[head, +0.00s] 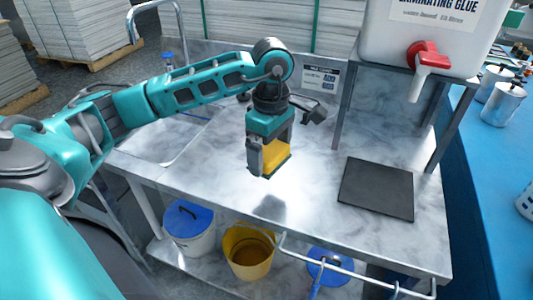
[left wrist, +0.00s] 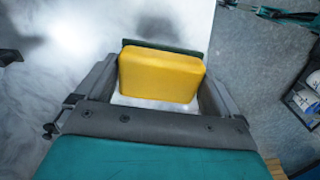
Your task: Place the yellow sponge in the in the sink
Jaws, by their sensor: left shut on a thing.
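The yellow sponge (head: 275,155) is a rounded block with a dark green face. My left gripper (head: 268,160) is shut on it and holds it above the marble counter, with a shadow on the counter below. In the left wrist view the sponge (left wrist: 160,76) sits between the two grey fingers of the gripper (left wrist: 155,85), its dark green layer on the far side. The sink (head: 170,140) is a recessed basin at the left of the counter, partly covered by my left arm. The sponge is to the right of the sink. My right gripper is not in view.
A dark mat (head: 376,188) lies on the right of the counter (head: 320,225). A white glue tank (head: 425,35) with a red tap stands above it at the back. A metal faucet (head: 160,15) arches over the sink. Buckets (head: 248,250) stand on the lower shelf.

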